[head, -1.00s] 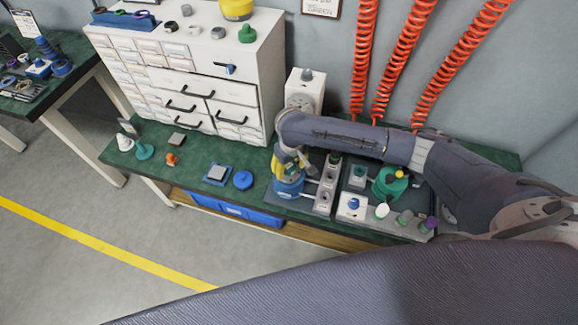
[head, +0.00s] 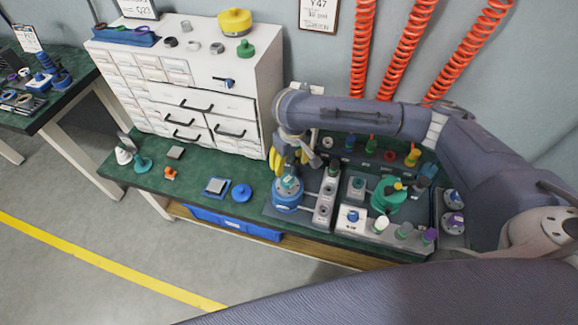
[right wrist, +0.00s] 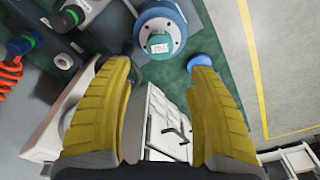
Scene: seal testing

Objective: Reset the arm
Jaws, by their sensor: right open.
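My right arm reaches in from the right in the head view. Its gripper with yellow fingers (head: 290,165) points down, just above and behind the blue cylindrical unit with a teal top (head: 287,197). In the right wrist view the two yellow fingers (right wrist: 162,67) are spread apart with nothing between them. The blue unit also shows there beyond the fingertips (right wrist: 161,28), standing on the bench. Fingers and unit appear apart. My left gripper is not in view.
A white drawer cabinet (head: 266,95) stands left of the gripper. A grey test panel with a green valve-like part (head: 385,200) and several knobs is to the right. A blue disc (head: 241,193) lies on the green bench (head: 190,188). Red coiled hoses (head: 405,50) hang behind.

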